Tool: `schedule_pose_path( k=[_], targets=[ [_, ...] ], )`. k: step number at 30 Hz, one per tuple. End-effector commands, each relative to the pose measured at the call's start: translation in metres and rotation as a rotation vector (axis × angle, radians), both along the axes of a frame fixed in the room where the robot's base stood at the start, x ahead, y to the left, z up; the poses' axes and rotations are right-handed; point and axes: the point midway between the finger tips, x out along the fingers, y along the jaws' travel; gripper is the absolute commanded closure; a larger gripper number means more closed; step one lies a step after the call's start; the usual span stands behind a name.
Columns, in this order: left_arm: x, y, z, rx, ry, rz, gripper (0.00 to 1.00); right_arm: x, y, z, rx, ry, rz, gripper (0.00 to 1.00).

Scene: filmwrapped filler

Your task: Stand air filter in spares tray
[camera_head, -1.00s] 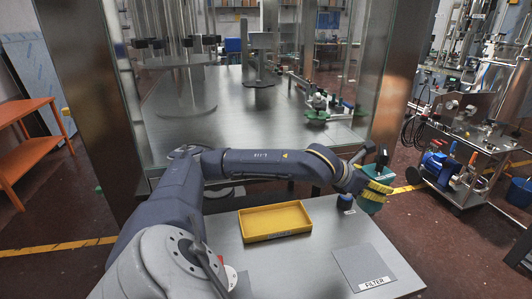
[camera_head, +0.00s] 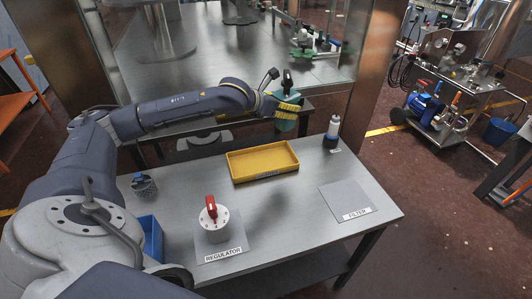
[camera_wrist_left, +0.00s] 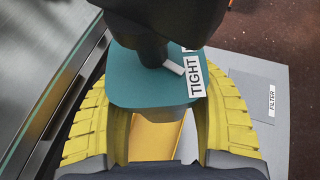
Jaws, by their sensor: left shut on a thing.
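The air filter (camera_head: 285,123), a teal body with a black top, is held upright in the air in my left gripper (camera_head: 285,106). In the left wrist view the yellow fingers close on both sides of the air filter (camera_wrist_left: 145,92), and a label reading "TIGHT" shows on it. The yellow spares tray (camera_head: 234,171) lies on the grey table and looks empty. The filter is above and behind the tray's right half in the head view. Part of the tray (camera_wrist_left: 155,140) shows below the filter in the wrist view. My right gripper is not in view.
A bare grey mat (camera_head: 347,196) labelled FILTER lies at the right. A white regulator with a red handle (camera_head: 212,220) stands on the REGULATOR mat. A dark-based bottle (camera_head: 332,131) stands at the back right edge. A blue bin (camera_head: 152,238) is at the left.

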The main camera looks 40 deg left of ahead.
Motion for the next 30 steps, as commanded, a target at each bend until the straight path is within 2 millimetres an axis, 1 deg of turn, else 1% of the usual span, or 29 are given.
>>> schedule_pose_path(
  k=[3, 12, 18, 21, 24, 30],
  targets=[
    [-0.001, 0.000, -0.023, -0.002, 0.005, -0.001, 0.92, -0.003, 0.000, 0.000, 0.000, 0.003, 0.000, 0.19],
    [-0.001, 0.000, -0.085, -0.003, 0.004, -0.001, 0.92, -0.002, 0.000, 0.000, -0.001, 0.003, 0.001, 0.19],
    [0.000, 0.000, -0.121, -0.003, 0.002, 0.000, 0.92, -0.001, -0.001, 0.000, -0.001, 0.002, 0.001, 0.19],
    [-0.001, 0.000, -0.135, -0.003, 0.002, 0.001, 0.92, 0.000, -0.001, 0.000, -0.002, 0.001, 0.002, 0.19],
    [0.000, 0.000, -0.143, -0.002, -0.001, -0.001, 0.92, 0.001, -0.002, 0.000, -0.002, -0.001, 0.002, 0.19],
    [0.000, 0.000, -0.151, -0.001, -0.001, -0.001, 0.92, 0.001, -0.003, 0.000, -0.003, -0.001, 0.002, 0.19]
  ],
)
